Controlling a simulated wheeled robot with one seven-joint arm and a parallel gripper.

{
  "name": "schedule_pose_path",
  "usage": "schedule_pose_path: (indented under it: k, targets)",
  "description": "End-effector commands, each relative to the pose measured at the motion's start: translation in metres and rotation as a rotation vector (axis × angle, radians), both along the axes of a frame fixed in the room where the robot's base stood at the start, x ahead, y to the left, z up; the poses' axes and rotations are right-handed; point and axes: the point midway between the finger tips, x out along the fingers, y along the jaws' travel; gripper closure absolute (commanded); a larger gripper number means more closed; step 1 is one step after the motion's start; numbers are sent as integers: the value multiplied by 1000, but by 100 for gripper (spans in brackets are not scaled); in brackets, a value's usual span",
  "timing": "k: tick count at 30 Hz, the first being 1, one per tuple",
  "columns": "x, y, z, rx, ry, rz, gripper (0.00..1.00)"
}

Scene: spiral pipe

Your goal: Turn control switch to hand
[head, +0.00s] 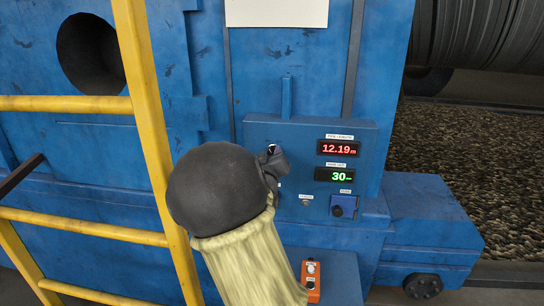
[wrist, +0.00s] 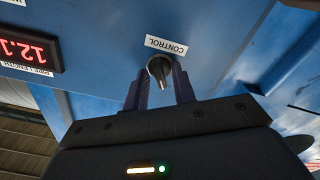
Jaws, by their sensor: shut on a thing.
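The control switch (wrist: 159,70) is a dark round knob on the blue panel. In the wrist view the label CONTROL (wrist: 167,45) beside it appears upside down. My gripper (wrist: 160,84) has its two fingers on either side of the knob and is shut on it. The fingers and gripper body hide part of the knob, and its pointer position cannot be made out. In the head view my gripper (head: 273,165) is against the left part of the control panel (head: 365,150), where my wrist covers the switch.
The panel has a red display (head: 338,148) reading 12.19 and a green display (head: 335,175) reading 30. A yellow ladder (head: 150,120) stands left of my arm. An orange button box (head: 311,280) is below.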

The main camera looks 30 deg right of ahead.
Motion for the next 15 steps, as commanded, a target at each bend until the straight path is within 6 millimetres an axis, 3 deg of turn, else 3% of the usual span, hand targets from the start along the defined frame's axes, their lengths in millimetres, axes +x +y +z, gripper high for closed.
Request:
schedule_pose_path:
  k: [15]
  targets:
    - [-1, -1, -4, 204, -141, -2, 97]
